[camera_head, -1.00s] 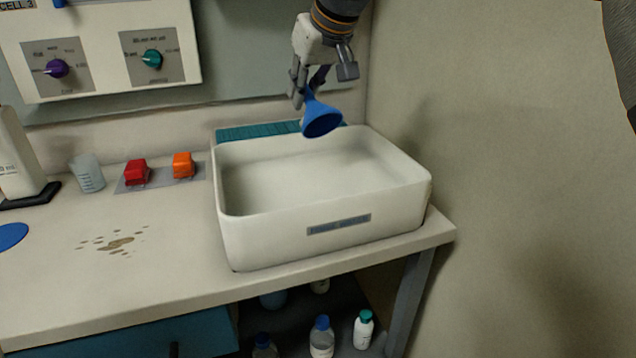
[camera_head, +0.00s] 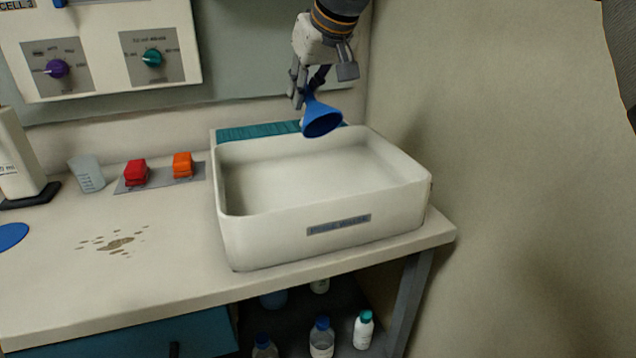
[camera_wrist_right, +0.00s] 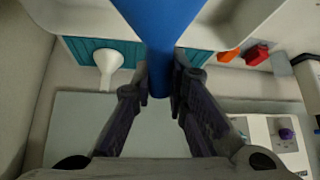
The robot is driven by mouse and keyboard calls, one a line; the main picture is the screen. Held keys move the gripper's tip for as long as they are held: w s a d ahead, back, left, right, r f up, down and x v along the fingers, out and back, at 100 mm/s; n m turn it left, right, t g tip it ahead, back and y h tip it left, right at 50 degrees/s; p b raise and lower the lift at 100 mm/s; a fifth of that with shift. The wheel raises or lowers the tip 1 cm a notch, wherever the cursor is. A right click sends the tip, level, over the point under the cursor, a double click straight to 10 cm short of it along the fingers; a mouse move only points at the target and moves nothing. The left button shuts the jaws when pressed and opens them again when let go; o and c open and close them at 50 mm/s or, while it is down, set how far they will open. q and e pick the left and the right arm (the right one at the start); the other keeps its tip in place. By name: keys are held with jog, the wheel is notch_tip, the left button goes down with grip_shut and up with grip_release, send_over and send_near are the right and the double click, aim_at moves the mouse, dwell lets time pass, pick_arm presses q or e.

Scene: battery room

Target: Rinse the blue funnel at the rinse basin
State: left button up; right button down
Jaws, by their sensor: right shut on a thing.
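The blue funnel (camera_head: 321,119) hangs over the back part of the white rinse basin (camera_head: 326,222), its wide mouth tilted toward the head camera. My right gripper (camera_head: 304,97) is shut on the funnel's narrow end. In the right wrist view the blue funnel (camera_wrist_right: 160,35) runs between the two dark fingers of the right gripper (camera_wrist_right: 161,85). The funnel is above the basin, apart from its floor. My left gripper is out of view.
A teal ribbed strip (camera_head: 258,132) lies behind the basin. A white spout-like piece (camera_wrist_right: 108,62) shows beside it. Red (camera_head: 136,172) and orange (camera_head: 183,165) blocks, a beaker (camera_head: 87,173) and a brown spill (camera_head: 115,243) are left of the basin. A wall stands close right.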

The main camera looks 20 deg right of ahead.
jog(key=shift+r, duration=2)
